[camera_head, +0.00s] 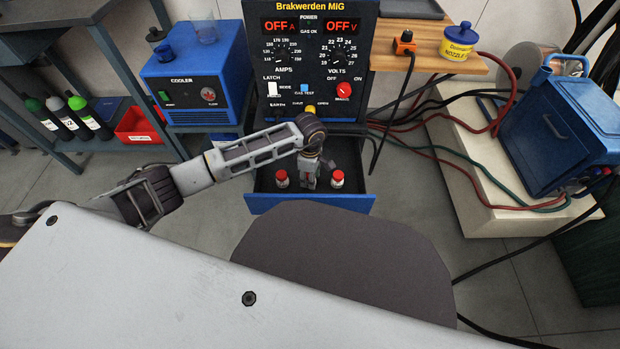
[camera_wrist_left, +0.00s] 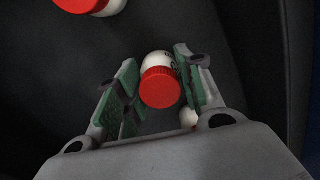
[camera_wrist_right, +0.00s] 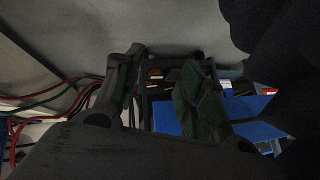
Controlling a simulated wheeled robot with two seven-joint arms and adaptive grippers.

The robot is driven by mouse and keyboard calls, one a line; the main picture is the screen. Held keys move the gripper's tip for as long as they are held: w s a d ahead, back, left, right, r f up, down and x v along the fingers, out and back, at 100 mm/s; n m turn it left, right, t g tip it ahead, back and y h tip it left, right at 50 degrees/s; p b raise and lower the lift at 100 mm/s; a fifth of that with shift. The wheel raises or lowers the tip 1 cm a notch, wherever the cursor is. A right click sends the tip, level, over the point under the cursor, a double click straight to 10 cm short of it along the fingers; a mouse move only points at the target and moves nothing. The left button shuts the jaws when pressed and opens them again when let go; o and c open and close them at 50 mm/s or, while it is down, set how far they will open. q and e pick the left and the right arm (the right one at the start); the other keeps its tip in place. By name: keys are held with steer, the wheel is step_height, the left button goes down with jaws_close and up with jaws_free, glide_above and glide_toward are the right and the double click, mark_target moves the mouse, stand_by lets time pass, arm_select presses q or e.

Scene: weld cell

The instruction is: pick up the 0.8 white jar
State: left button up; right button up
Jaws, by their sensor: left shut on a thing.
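My left gripper (camera_head: 311,180) reaches down into the open blue drawer (camera_head: 309,204) under the welder. In the left wrist view, its green-padded fingers (camera_wrist_left: 158,92) are shut on a white jar (camera_wrist_left: 160,87) with a red lid. The marking on this jar is too small and turned to read. In the head view the gripper hides it. Two other red-lidded white jars stand in the drawer, one left (camera_head: 281,180) and one right (camera_head: 337,180) of the gripper. My right gripper (camera_wrist_right: 160,95) is open and empty, shown only in its wrist view.
The welder front (camera_head: 313,70) rises right behind the drawer. A blue cooler (camera_head: 197,80) stands to the left, near a shelf with several bottles (camera_head: 80,115). Cables (camera_head: 430,135) and a blue case (camera_head: 560,125) lie to the right. A wooden side shelf (camera_head: 430,52) holds a yellow tub (camera_head: 459,42).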

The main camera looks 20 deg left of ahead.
arm_select(q)
steer(key=shift+r, duration=0.15)
steer(key=shift+r+p, duration=0.45)
steer(key=shift+r, duration=0.45)
step_height(320, 180, up, 6)
steer(key=shift+r+p, duration=0.2)
steer(key=shift+p, duration=1)
steer(key=shift+r, duration=0.8)
arm_select(e)
steer(key=shift+g+h, duration=0.5)
steer(key=r, duration=0.2)
steer(key=d+r, duration=0.1)
steer(key=r, duration=0.2)
steer(key=shift+s+r, duration=0.2)
steer(key=shift+r, duration=0.05)
